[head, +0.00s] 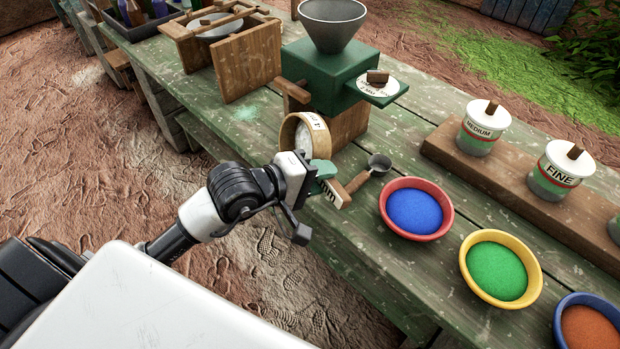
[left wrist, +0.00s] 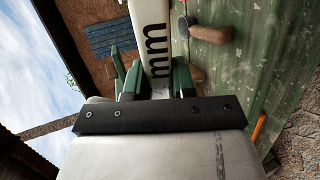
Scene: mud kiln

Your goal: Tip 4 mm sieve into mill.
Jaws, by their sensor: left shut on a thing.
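The sieve (head: 317,125) is a round pale wooden hoop with black lettering on its rim. In the head view it is tilted steeply on its side, at the table's front edge below the mill. My left gripper (head: 322,170) is shut on its rim. In the left wrist view the green fingers (left wrist: 156,80) sit on both sides of the rim (left wrist: 155,45), which reads "mm". I cannot tell whether the sieve touches the table. The mill has a green body (head: 325,72) and a grey funnel hopper (head: 333,28) on top, its mouth facing up. My right gripper is not in view.
A small metal scoop (head: 379,163) and a brush (head: 333,194) lie close to my left gripper. Bowls of blue (head: 415,211), green (head: 497,271) and orange powder line the front edge. Labelled jars (head: 484,128) stand on a plank at right. A wooden frame (head: 248,62) stands left of the mill.

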